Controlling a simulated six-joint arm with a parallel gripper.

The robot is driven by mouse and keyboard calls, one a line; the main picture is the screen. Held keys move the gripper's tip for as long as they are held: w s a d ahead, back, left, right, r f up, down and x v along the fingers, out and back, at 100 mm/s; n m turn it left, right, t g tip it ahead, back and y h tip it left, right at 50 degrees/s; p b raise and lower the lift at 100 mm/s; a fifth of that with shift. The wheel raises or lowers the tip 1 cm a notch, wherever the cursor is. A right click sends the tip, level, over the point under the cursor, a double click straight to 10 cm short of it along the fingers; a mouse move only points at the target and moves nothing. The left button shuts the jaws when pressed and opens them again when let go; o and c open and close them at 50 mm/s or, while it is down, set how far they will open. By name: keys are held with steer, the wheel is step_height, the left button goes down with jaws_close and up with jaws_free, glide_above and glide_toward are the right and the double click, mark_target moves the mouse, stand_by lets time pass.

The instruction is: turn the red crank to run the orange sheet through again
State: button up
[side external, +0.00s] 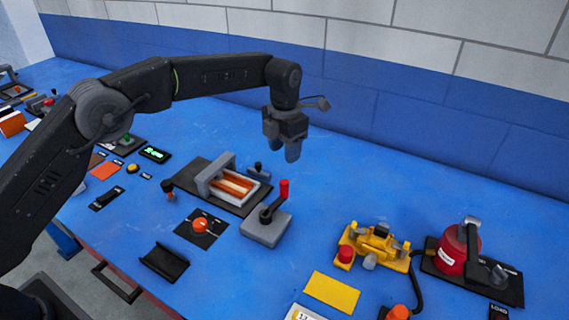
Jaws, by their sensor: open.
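The red crank handle (284,190) stands upright on a dark arm over its grey base (266,228), right of the middle of the bench. My gripper (284,154) is open and empty, pointing down above and behind the crank, apart from it. An orange and cream striped piece (233,184) lies in a light-framed tray under a grey bridge (215,171), on a black plate left of the crank. A flat orange square (105,171) lies farther left. I cannot tell which of these is the orange sheet.
A round orange knob (200,224) on a black plate and a black holder (164,262) are in front. A yellow device (373,245), yellow sheet (332,292) and red canister (458,250) stand right. Behind the crank, the blue bench (370,180) is clear to the wall.

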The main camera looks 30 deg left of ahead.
steer(key=shift+r, duration=0.6)
